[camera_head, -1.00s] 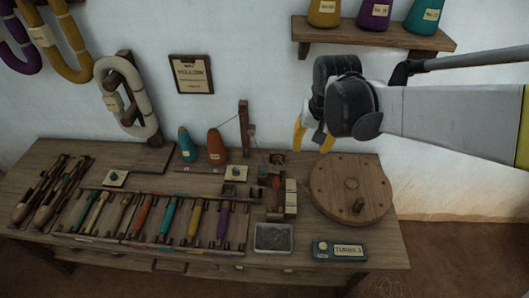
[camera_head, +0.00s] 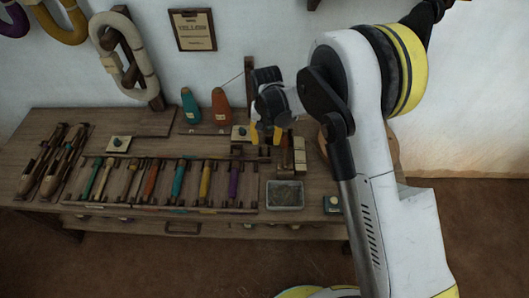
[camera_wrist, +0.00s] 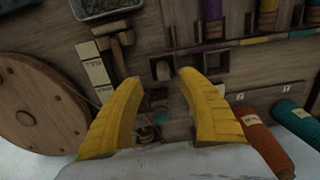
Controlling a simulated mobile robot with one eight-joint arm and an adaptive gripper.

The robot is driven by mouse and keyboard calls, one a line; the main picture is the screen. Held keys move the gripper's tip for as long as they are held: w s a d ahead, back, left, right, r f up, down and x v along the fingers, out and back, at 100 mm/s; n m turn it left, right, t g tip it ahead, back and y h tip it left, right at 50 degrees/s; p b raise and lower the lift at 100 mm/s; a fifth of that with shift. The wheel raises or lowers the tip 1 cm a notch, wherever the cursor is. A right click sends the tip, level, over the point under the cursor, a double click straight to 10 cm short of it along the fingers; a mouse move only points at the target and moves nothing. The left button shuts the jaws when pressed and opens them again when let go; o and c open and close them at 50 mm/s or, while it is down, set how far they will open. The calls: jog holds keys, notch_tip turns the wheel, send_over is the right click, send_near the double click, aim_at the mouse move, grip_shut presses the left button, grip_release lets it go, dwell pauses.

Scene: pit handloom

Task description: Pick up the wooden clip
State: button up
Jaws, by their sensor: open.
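My gripper (camera_head: 266,134) is open above the back right part of the workbench, with its yellow fingers pointing down. In the wrist view my gripper (camera_wrist: 160,80) has its two fingertips spread, with nothing held between them. A small brown wooden piece (camera_wrist: 162,71) lies below, between the fingertips, in a dark square holder; it may be the wooden clip, but its shape is too small to be sure. In the head view, my gripper and arm largely cover that spot.
A round wooden wheel (camera_wrist: 38,112) stands close by, mostly behind my arm in the head view. An orange thread cone (camera_head: 220,106) and a teal one (camera_head: 190,105) stand at the back. A metal tray (camera_head: 285,208) and several coloured bobbins (camera_head: 178,180) lie in front.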

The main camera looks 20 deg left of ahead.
aim_at(265, 146)
jog(key=f+b, duration=0.2)
jog(key=f, duration=0.1)
jog(key=f+b, duration=0.1)
jog(key=f, duration=0.1)
jog(key=shift+w+a+f, duration=0.15)
jog(key=shift+a+f, duration=0.05)
jog(key=shift+a, duration=0.1)
jog(key=shift+r, duration=0.1)
jog(key=c, duration=1)
